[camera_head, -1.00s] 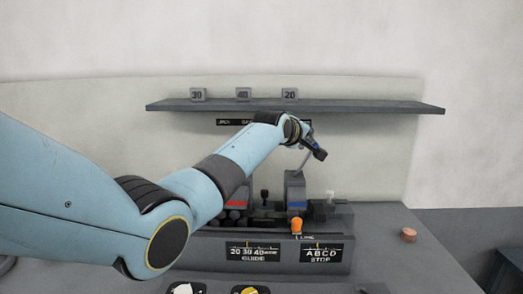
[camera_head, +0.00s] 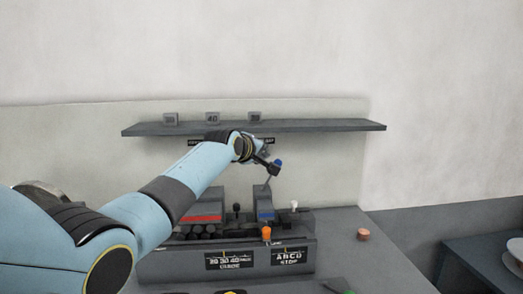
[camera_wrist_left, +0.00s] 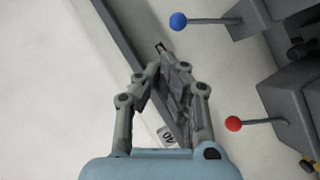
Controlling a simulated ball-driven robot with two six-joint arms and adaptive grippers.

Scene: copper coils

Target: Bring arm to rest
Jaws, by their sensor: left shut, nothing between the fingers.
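My left arm (camera_head: 190,178) reaches in from the left in the head view. Its gripper (camera_head: 266,151) is shut and empty, close to the blue knob (camera_head: 277,162) of a lever on the grey machine (camera_head: 190,260). In the left wrist view, the gripper (camera_wrist_left: 163,72) has nothing between its fingers. The blue knob (camera_wrist_left: 178,20) and a red knob (camera_wrist_left: 233,124) stand to its right there, both apart from the fingers. My right gripper is not in view.
A dark shelf (camera_head: 320,126) with number blocks (camera_head: 213,118) runs along the wall behind the arm. An orange knob (camera_head: 266,233) stands on the machine's front. A copper-coloured piece (camera_head: 363,234) sits on the table at the right. Another table (camera_head: 480,260) stands farther right.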

